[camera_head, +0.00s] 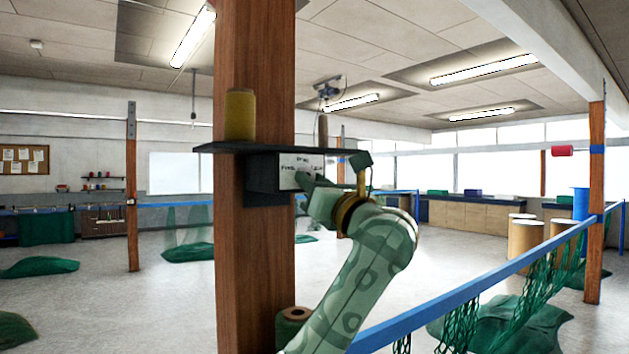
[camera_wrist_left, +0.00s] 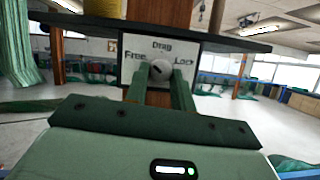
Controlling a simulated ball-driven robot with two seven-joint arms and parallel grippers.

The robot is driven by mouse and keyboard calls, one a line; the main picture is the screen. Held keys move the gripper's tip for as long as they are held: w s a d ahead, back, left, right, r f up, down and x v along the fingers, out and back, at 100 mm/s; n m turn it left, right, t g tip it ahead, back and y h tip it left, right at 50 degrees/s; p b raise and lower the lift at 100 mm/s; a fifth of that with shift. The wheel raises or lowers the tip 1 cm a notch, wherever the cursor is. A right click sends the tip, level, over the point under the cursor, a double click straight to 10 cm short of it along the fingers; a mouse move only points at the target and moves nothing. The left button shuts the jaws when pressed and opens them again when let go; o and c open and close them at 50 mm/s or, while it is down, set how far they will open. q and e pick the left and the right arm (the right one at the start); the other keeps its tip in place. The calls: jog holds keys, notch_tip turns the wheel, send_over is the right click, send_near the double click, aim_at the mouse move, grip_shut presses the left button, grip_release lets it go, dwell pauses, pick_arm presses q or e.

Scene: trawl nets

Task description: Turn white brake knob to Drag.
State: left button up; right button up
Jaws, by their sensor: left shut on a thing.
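The white brake knob (camera_wrist_left: 160,68) is on a pale label plate (camera_wrist_left: 134,79) with Free at the left, Drag at the top and Lock at the right. A small dark mark shows on the knob, but I cannot tell for sure where it points. My left gripper (camera_wrist_left: 161,82) is shut on the knob, with one green finger on either side of it. In the head view the left gripper (camera_head: 306,181) reaches the dark box (camera_head: 263,176) on the wooden post and hides the knob. My right gripper is in neither view.
A dark shelf (camera_head: 225,148) juts out above the box and carries a yellow spool (camera_head: 240,114). The wooden post (camera_head: 256,270) stands just left of my arm. A blue rail (camera_head: 470,290) with green netting runs along the right. Open floor lies behind.

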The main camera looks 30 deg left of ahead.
pick_arm(q)
jog(key=shift+s+a+r+m+t+h+p, duration=0.15)
jog(key=shift+m+t+h+p, duration=0.65)
jog(key=shift+m+p, duration=1.5)
jog(key=shift+s+d+r+m+t+h+p, duration=0.1)
jog(key=shift+m+t+h+p, duration=0.7)
jog(key=shift+m+p, duration=1.5)
jog(key=shift+s+a+r+m+t+h+p, duration=0.15)
jog(key=shift+m+t+h+p, duration=0.35)
jog(key=shift+m+h+p, duration=1.6)
jog(key=shift+f+m+y+b, duration=0.1)
jog(key=shift+m+y+b, duration=0.3)
jog(key=shift+m+y, duration=0.45)
jog(key=o, duration=1)
jog(key=shift+d+f, duration=0.1)
